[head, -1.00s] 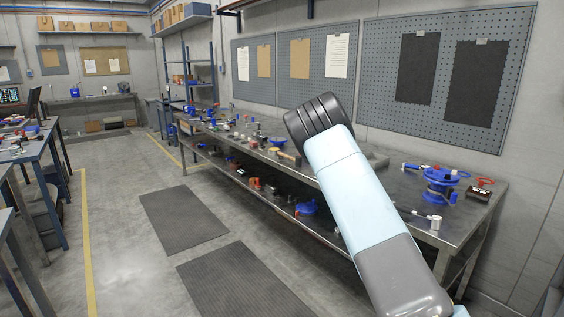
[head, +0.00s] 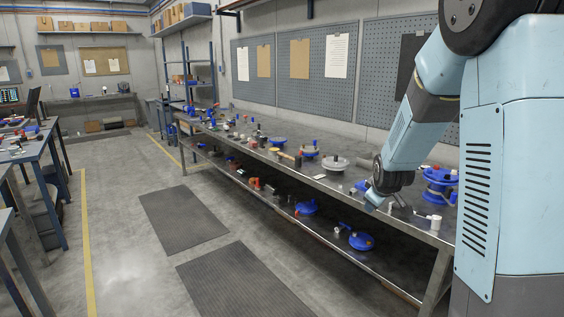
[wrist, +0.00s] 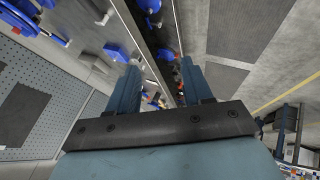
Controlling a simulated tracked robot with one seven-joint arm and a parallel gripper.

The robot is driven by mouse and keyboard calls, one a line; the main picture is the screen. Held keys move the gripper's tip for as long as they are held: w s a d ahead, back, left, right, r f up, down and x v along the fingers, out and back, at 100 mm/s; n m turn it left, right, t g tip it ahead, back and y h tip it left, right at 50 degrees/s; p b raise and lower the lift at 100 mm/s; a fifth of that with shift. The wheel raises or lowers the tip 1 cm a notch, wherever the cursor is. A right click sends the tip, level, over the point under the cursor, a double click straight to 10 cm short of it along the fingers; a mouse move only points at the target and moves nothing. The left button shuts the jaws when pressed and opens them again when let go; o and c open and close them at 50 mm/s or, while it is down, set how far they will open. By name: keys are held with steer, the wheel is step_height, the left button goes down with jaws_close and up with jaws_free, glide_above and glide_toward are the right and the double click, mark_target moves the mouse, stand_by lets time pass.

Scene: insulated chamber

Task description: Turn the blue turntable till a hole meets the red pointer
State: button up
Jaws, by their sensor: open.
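A blue turntable-like stand (head: 437,183) with stacked round parts is on the right end of the steel bench, partly hidden behind my arm. I cannot make out its holes or a red pointer. My gripper (head: 386,207) is over the front edge of the bench, left of that blue stand and apart from it. In the wrist view my gripper (wrist: 160,85) shows two blue-grey fingers spread wide with nothing held between them. Other blue round parts are a disc (head: 309,152) on the bench top and a blue disc (head: 360,241) on the lower shelf.
A white cylinder-ended part (head: 435,222) lies near the bench's front edge. A grey round plate (head: 337,163) and many small parts crowd the bench top. Pegboards (head: 377,62) stand behind. The floor with dark mats (head: 184,219) is clear at left.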

steer(key=s+a+r+m, duration=0.1)
steer(key=s+r, duration=0.4)
steer(key=s, duration=0.6)
steer(key=s+a+r+m+g, duration=0.1)
steer(key=s+r+m, duration=0.3)
steer(key=s, duration=0.7)
steer(key=s+a+r+m+g+y, duration=0.1)
steer(key=s+a+r+m, duration=0.2)
steer(key=s+r, duration=0.3)
steer(key=s, duration=0.5)
steer(key=shift+s+a+r, duration=0.2)
steer(key=shift+s+r, duration=0.05)
steer(key=shift+s, duration=0.1)
